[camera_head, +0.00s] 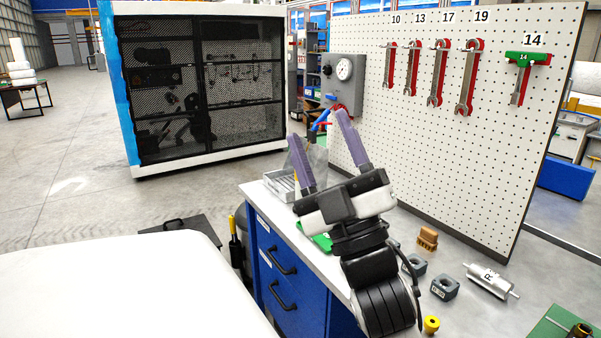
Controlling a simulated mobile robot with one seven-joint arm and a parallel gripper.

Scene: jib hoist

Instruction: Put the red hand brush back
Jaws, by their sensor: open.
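My gripper (318,127) is raised over the blue workbench (284,262), with its two purple fingers spread apart and nothing seen held between them. I cannot clearly make out a red hand brush in this view. Small red and blue parts (322,122) show between and behind the fingertips, near a grey gauge box (344,82); I cannot tell what they are. A small brown block (428,238) sits on the bench right of my wrist. My gripper and arm hide part of the bench top.
A white pegboard (500,160) with wrenches and a green-headed tool stands behind the bench. Grey blocks (445,287), a metal cylinder (489,280) and a yellow knob (431,324) are on the bench. A mesh cabinet (200,85) stands behind left. Floor is open at left.

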